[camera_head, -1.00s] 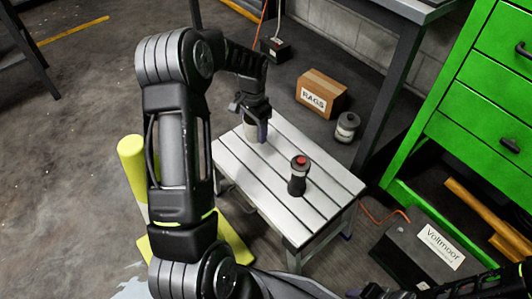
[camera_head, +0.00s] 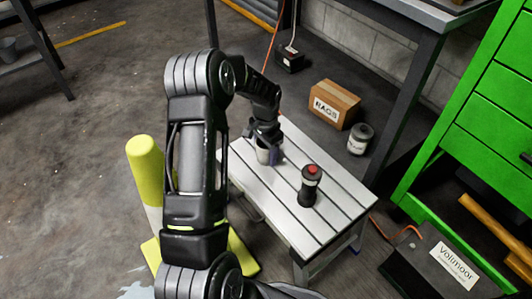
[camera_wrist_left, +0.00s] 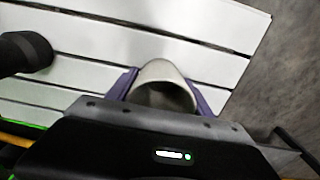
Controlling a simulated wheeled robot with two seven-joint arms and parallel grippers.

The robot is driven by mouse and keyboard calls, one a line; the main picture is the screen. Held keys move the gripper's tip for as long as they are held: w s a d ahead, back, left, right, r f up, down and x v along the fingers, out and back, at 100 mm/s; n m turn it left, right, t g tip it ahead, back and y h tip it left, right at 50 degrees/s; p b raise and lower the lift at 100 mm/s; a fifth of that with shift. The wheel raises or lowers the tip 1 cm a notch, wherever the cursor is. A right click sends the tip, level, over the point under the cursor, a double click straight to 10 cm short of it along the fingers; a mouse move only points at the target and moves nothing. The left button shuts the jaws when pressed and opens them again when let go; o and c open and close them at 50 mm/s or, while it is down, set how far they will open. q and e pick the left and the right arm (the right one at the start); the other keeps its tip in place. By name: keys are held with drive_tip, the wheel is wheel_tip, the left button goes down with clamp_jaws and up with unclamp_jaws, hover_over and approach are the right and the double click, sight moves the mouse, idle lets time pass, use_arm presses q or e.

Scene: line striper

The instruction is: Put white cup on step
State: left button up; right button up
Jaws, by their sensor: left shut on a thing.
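The white cup (camera_head: 263,156) is between the fingers of my left gripper (camera_head: 266,146), at the far-left part of the step's top. The step (camera_head: 285,205) is a low stool with white slats. In the left wrist view, the cup (camera_wrist_left: 166,82) shows its open mouth, with a purple finger on each side and the slats (camera_wrist_left: 215,68) behind it. My left gripper (camera_wrist_left: 165,95) is shut on the cup. Whether the cup's base touches the slats is hard to tell. My right gripper is not in view.
A dark bottle with a red top (camera_head: 310,186) stands on the step, to the right of the cup. A RAGS box (camera_head: 334,104) and a grey can (camera_head: 360,139) are on the floor behind. A yellow post (camera_head: 146,165) stands at left.

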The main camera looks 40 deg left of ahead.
use_arm(q)
drive_tip(key=shift+f, duration=0.1)
drive_tip(key=o, duration=1.3)
drive_tip(key=shift+o, duration=0.2)
wheel_tip(320, 180, up, 12)
drive_tip(key=p, duration=0.3)
drive_tip(key=shift+r, duration=0.2)
